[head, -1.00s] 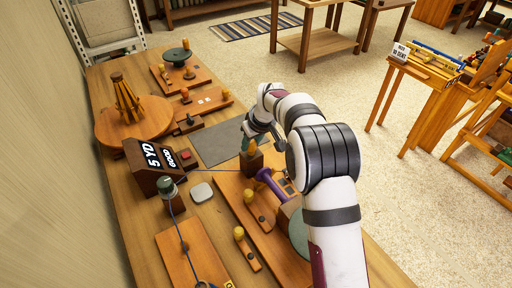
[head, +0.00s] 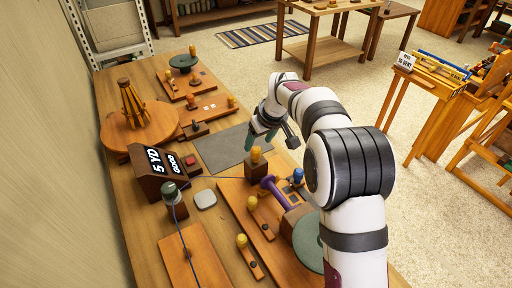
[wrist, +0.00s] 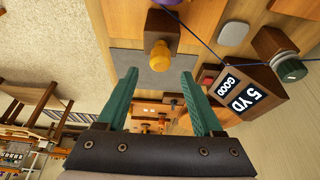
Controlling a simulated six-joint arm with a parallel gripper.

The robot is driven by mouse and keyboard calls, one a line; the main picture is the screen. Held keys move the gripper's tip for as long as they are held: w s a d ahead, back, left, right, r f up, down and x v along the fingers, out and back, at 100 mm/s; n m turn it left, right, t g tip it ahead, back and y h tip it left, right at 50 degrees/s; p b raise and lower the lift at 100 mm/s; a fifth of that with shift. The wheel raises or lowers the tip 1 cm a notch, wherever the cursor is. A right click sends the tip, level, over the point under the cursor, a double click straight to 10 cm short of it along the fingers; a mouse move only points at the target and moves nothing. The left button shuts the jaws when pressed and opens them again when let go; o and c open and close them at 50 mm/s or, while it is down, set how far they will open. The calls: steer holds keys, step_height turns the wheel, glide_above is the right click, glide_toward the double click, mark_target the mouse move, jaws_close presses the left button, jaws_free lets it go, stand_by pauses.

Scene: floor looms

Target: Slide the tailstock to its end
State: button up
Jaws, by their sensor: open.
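The tailstock appears to be the wooden block (head: 256,172) with a yellow knob on top, at the far end of a long wooden board (head: 233,196). A purple spool (head: 272,187) lies just nearer than it on the same board. The block also shows in the wrist view (wrist: 163,24), with its yellow knob ahead of the fingers. My gripper (head: 262,138) has teal fingers and hangs over the grey mat, beyond the block. In the wrist view it is open (wrist: 163,80), with nothing between the fingers.
A counter box (head: 160,172) reading "5 YD GOOD" stands left of the board. A thread runs from a green-capped post (head: 174,200) toward the spool. The grey mat (head: 220,150) is clear. A blue knob (head: 298,175) stands right of the spool.

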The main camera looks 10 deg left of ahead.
steer(key=v, duration=1)
steer(key=s+d+r+m, duration=0.2)
steer(key=s+d+m, duration=0.2)
steer(key=s+d, duration=0.45)
steer(key=s+d+f+m+g, duration=0.1)
steer(key=s+d+f+m, duration=0.2)
steer(key=s, duration=1)
steer(key=s+d+f+m+g+h, duration=0.1)
steer(key=s+d+f+m, duration=0.3)
steer(key=s, duration=1)
steer(key=d+m+g, duration=0.1)
steer(key=m, duration=0.2)
steer(key=shift+s+d+m, duration=0.25)
steer(key=shift+d+m, duration=0.05)
